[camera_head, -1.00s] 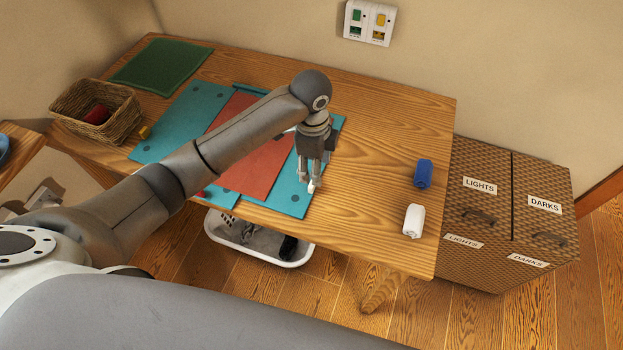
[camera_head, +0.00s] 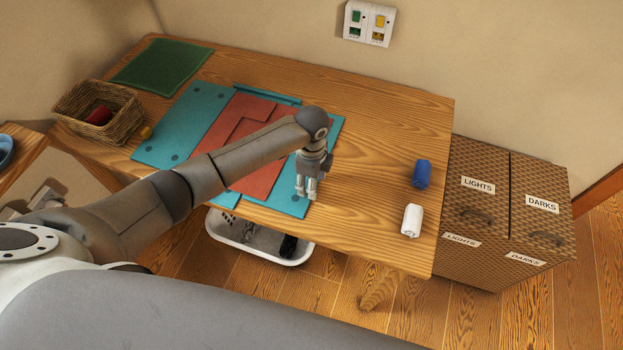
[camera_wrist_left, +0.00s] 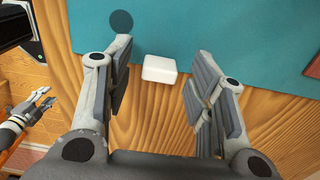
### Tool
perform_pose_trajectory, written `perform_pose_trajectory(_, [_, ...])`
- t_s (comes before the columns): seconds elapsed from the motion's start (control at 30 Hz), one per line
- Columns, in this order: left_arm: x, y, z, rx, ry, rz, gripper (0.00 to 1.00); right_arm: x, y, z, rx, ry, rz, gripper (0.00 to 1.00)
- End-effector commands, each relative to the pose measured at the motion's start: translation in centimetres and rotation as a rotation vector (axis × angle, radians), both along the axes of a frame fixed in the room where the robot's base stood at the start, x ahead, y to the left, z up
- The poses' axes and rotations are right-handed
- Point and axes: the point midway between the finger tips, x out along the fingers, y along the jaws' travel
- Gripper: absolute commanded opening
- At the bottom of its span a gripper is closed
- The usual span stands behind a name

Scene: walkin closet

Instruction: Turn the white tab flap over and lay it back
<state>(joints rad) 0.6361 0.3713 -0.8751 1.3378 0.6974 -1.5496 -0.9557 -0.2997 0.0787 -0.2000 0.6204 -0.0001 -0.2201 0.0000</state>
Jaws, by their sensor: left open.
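The white tab flap (camera_wrist_left: 160,69) shows in the left wrist view as a small white block with rounded corners, lying at the edge of the teal board (camera_wrist_left: 240,35). My left gripper (camera_wrist_left: 155,85) is open, with one finger on each side of the white tab and clear gaps between. In the head view my left gripper (camera_head: 306,196) points down over the front right part of the teal board (camera_head: 179,133); I cannot make out the tab there. My right gripper (camera_wrist_left: 42,99) shows small at the left of the left wrist view; its opening is unclear.
Red panels (camera_head: 247,108) cover the board's middle, partly behind my left arm. A wicker basket (camera_head: 75,120) and green cloth (camera_head: 160,65) are at the left.

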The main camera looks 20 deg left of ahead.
Motion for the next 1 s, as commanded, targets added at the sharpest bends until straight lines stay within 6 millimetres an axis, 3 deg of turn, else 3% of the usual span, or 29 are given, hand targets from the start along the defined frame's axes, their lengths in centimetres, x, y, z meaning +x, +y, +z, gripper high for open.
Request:
perform_pose_trajectory(0.27, [-0.03,0.0,-0.19,0.0,0.001,0.0,0.5,-0.01,-0.02,0.0,0.0,0.0,0.0,0.4])
perform_pose_trajectory(0.67, [-0.03,0.0,-0.16,0.0,0.001,0.0,0.0,-0.01,-0.04,0.01,0.0,0.0,0.0,0.4])
perform_pose_trajectory(1.0, [0.4,-0.06,0.16,-0.02,0.002,0.002,0.0,0.0,-0.2,-0.1,-0.002,0.0,0.001,0.4])
